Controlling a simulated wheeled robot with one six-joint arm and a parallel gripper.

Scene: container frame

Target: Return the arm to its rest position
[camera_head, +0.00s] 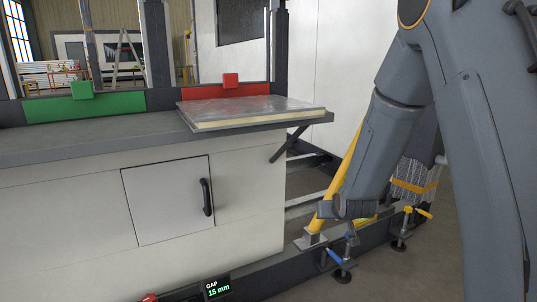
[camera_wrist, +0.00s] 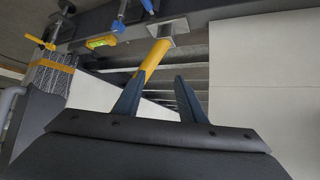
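My arm (camera_head: 390,130) reaches down on the right side of the head view, with its wrist end low beside the yellow post. The fingers are not clear there. In the wrist view my gripper (camera_wrist: 157,95) shows two dark blue fingers spread apart with nothing held between them. The yellow post (camera_wrist: 152,60) is seen behind the gap between the fingers; I cannot tell how far beyond it is.
A grey counter (camera_head: 90,141) with a cabinet door (camera_head: 168,198) stands left. A flat panel (camera_head: 250,112) lies at its right end, before a red block (camera_head: 230,80). A green block (camera_head: 82,90) is further left. A strapped bundle (camera_head: 414,180) and clamps stand near my arm.

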